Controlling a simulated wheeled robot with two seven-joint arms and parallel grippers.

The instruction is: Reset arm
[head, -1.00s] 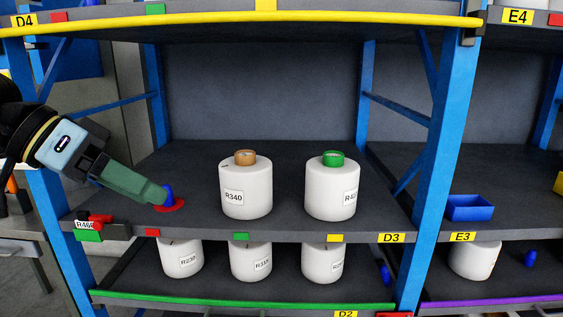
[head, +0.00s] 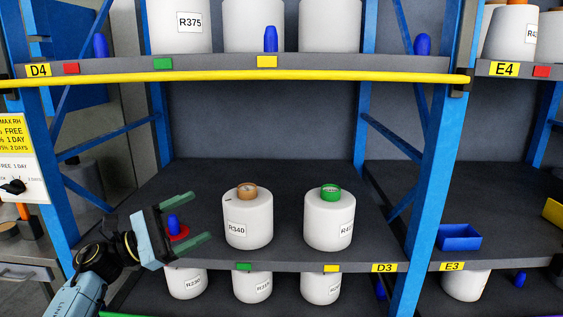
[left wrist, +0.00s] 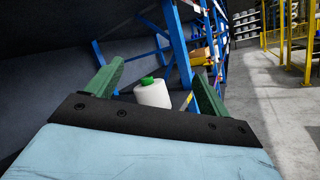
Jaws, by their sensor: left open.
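My left gripper (head: 182,226) is open and empty at the left front of the middle shelf. Its two green fingers are spread and point right. A blue peg-like piece on a red round base (head: 179,233) stands on the shelf behind the fingers, seen between them. In the left wrist view, both green fingers (left wrist: 153,85) are apart, with a white bobbin with a green top (left wrist: 153,93) beyond them, not held. My right gripper is in neither view.
On the middle shelf (head: 290,180) stand bobbin R340 with a brown top (head: 248,218) and a green-topped bobbin (head: 330,220). A blue upright (head: 435,150) borders the bay on the right. More bobbins stand above and below. A blue bin (head: 460,238) sits at right.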

